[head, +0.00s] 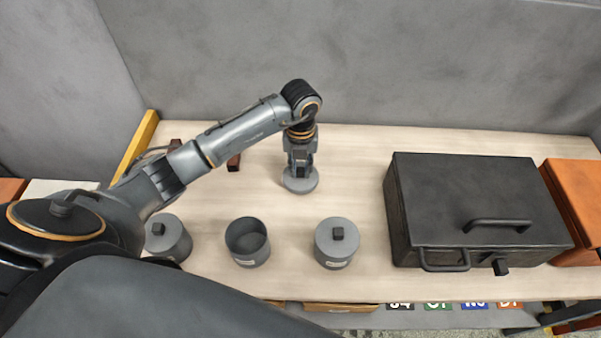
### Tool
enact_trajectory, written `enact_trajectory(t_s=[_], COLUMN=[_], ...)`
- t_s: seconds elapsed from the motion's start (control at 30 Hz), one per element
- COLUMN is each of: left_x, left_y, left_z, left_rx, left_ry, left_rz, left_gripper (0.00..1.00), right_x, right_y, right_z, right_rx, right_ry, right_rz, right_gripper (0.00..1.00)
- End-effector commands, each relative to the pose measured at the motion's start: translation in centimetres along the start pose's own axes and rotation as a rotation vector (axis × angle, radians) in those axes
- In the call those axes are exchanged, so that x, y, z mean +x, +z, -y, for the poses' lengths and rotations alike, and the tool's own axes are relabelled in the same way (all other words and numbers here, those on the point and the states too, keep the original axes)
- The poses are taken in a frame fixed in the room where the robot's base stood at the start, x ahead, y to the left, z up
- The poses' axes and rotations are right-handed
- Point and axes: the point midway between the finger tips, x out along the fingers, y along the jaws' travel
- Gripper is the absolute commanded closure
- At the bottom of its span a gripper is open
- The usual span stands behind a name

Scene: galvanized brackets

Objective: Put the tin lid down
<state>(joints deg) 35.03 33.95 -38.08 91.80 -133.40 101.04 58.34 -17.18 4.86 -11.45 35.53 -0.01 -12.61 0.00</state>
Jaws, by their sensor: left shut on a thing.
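My left gripper (300,169) points down over the middle of the table. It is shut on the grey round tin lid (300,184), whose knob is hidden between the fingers. The lid is at or just above the table top; I cannot tell if it touches. An open grey tin (247,243) without a lid stands to the front left of the lid. A lidded tin (336,244) with a dark knob stands to the right of the open one. Another lidded tin (168,238) stands at the left, partly behind my arm. My right gripper is not in view.
A large black metal box (470,205) with handles takes up the right of the table (350,160). An orange-brown box (578,200) stands beyond it. Small dark brown items (234,162) lie behind my left forearm. The table is clear around the lid.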

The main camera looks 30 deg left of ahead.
Motion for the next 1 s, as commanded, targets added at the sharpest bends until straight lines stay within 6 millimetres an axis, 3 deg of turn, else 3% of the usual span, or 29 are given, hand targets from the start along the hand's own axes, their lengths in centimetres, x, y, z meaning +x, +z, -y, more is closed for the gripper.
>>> enact_trajectory(t_s=[0.27,0.67,0.7,0.77,1.0], left_x=[3.2,4.0,3.8,3.8,3.8], left_y=[0.2,0.3,0.3,0.3,0.3], left_z=[0.0,0.0,0.0,0.0,0.0], left_rx=[0.000,0.000,0.000,0.000,0.000], left_ry=[0.000,0.000,0.000,0.000,0.000], left_rz=[-0.003,0.000,0.000,0.000,0.000], left_gripper=[1.00,1.00,0.72,0.60,0.57], right_x=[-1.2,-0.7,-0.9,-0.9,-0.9], right_y=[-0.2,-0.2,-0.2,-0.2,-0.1], right_z=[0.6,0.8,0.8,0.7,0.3], right_rx=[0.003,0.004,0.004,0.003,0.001], right_ry=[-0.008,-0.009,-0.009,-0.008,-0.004], right_rz=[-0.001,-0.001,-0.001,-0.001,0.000], right_gripper=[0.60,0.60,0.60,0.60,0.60])
